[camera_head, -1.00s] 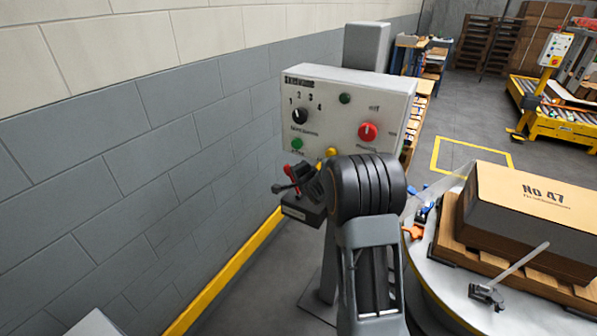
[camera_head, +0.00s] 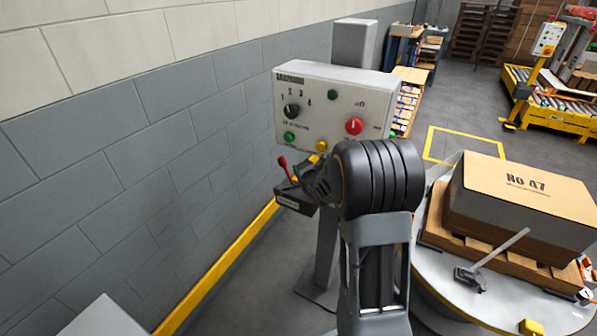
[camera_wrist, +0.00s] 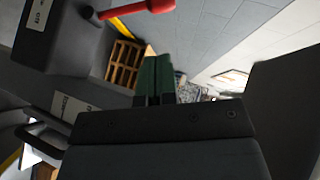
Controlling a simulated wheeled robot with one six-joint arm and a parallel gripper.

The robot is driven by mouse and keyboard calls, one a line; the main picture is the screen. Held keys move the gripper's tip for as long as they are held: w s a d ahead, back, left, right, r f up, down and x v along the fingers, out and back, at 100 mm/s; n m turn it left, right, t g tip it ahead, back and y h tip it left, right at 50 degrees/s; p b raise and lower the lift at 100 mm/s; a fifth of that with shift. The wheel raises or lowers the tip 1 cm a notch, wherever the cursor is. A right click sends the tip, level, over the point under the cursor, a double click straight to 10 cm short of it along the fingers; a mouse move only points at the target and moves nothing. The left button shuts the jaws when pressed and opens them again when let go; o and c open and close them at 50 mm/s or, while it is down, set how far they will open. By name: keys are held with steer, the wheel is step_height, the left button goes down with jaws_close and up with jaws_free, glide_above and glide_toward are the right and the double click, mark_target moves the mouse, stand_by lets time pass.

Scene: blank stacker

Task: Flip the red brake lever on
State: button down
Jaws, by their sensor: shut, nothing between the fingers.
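The red brake lever (camera_head: 285,166) sticks up and leans left from a dark housing (camera_head: 292,204) below the control panel (camera_head: 335,112). In the wrist view, the red lever (camera_wrist: 140,9) crosses the top edge, joined to the dark housing (camera_wrist: 58,38) at upper left. My gripper (camera_head: 298,186) is beside the lever on its right, partly hidden by my own wrist. In the wrist view, the green fingertips of my gripper (camera_wrist: 154,75) are together and empty, apart from the lever's red part.
The panel has a black selector, a red knob (camera_head: 354,126) and small buttons. A grey block wall (camera_head: 120,140) runs along the left, with a yellow rail (camera_head: 230,256) at its foot. A round turntable (camera_head: 430,285) carrying a pallet and box (camera_head: 520,205) stands right.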

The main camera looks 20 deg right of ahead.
steer(key=s+f+n+g+h+p, duration=0.1)
steer(key=s+f+n+g, duration=0.1)
steer(key=s+n+g, duration=0.25)
steer(key=s+f+n+g+h, duration=0.1)
steer(key=s+f+n+g, duration=0.2)
steer(key=s, duration=0.3)
steer(key=s+a+r+n+g+y+p, duration=0.1)
steer(key=s+a+r+n+p, duration=0.2)
steer(key=s+r, duration=0.6)
steer(key=s+a+r+n+g+y+p, duration=0.1)
steer(key=s+a+r+n+p, duration=0.3)
steer(key=s+a+r, duration=0.4)
steer(key=shift+s+a+r+g, duration=0.2)
steer(key=shift+s+r+g, duration=0.35)
steer(key=shift+s, duration=0.25)
steer(key=shift+n, duration=0.25)
